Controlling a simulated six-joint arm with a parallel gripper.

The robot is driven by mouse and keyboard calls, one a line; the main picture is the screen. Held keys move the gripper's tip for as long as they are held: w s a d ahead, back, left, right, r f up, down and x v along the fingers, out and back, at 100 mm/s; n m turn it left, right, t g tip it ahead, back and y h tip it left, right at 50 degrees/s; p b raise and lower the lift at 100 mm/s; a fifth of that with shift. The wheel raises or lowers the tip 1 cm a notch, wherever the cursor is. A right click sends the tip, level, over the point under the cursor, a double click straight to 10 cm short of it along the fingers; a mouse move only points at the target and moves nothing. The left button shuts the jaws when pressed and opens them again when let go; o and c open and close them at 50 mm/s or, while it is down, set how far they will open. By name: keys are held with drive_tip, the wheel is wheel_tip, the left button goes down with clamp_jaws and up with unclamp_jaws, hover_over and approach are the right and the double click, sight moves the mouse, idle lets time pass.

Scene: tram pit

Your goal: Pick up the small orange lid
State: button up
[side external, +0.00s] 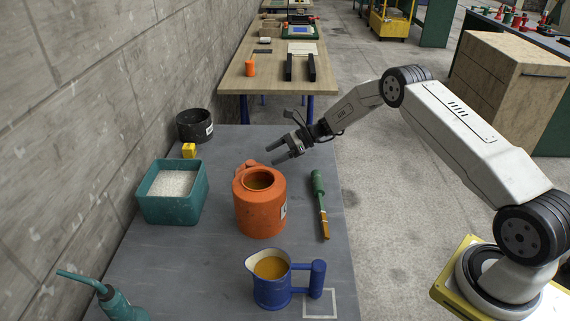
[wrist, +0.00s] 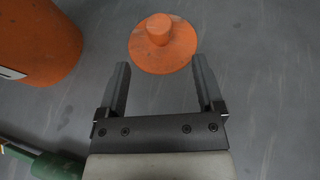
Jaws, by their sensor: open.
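The small orange lid (wrist: 176,56) is a flat disc with a round knob, lying knob up on the grey table in the wrist view. In the side view an orange piece that looks like the lid (side external: 249,164) shows just behind the orange jar (side external: 262,212), which hides part of it. My gripper (side external: 272,154) is open and empty, up and to the right of the lid in the side view. In the wrist view its two fingers (wrist: 160,62) point toward the lid, with the knob ahead of the gap between them.
The orange jar also shows in the wrist view (wrist: 40,40), left of the fingers. A green-handled brush (side external: 320,205) lies right of the jar. A teal tub (side external: 173,208), yellow block (side external: 189,150) and black pot (side external: 194,125) stand left. A blue jug (side external: 271,288) stands in front.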

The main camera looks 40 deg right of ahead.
sight(252, 162)
drive_tip(key=shift+a, duration=0.1)
drive_tip(key=shift+x, duration=1.2)
drive_tip(key=shift+w+a+f, duration=0.1)
drive_tip(key=shift+x, duration=2.45)
clamp_jaws()
